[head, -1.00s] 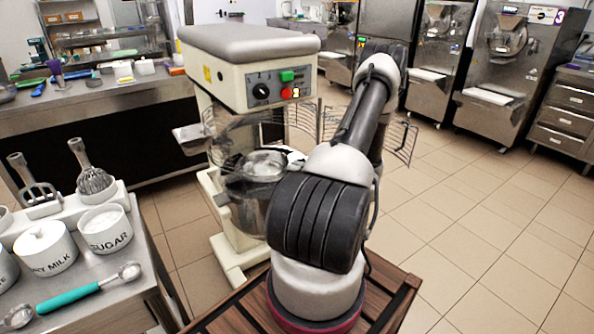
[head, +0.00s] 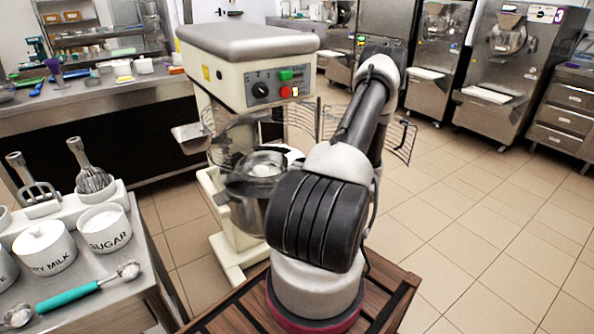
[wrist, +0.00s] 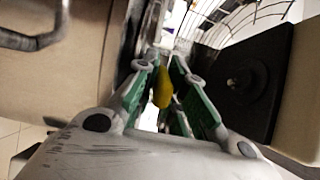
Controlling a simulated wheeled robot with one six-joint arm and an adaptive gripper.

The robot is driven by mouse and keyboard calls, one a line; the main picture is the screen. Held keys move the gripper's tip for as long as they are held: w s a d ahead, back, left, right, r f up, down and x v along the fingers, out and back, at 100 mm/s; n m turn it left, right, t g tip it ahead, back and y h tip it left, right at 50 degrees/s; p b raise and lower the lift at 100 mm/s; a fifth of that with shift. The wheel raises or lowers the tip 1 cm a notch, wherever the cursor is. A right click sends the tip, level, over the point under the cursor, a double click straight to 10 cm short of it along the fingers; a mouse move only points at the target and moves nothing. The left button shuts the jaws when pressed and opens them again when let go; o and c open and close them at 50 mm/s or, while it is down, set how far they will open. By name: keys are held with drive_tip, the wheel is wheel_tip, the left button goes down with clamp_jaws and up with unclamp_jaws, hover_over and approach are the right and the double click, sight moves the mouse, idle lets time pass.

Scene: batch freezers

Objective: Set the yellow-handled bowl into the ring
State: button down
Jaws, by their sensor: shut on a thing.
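My gripper (wrist: 167,95) has its green-lined fingers on either side of the yellow handle (wrist: 163,88) in the wrist view and is shut on it. In the head view my arm hides the gripper and the handle. The steel bowl (head: 252,190) is at the front of the cream mixer, below its head, with pale contents or a bright reflection inside. The ring cannot be told clearly from the bowl and the mixer frame, so I cannot tell whether the bowl rests in it.
The cream mixer (head: 245,75) stands close ahead. Its wire guard (head: 397,140) sticks out to the right, behind my arm. A steel counter (head: 115,290) with white jars is at left. Batch freezers (head: 510,65) line the back right. Tiled floor (head: 480,230) is clear at right.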

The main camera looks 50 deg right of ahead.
drive_tip(key=shift+f, duration=0.15)
drive_tip(key=c, duration=1.4)
unclamp_jaws()
drive_tip(key=shift+f, duration=0.1)
drive_tip(key=shift+s, duration=0.1)
drive_tip(key=shift+v, duration=3.95)
drive_tip(key=shift+a, duration=0.15)
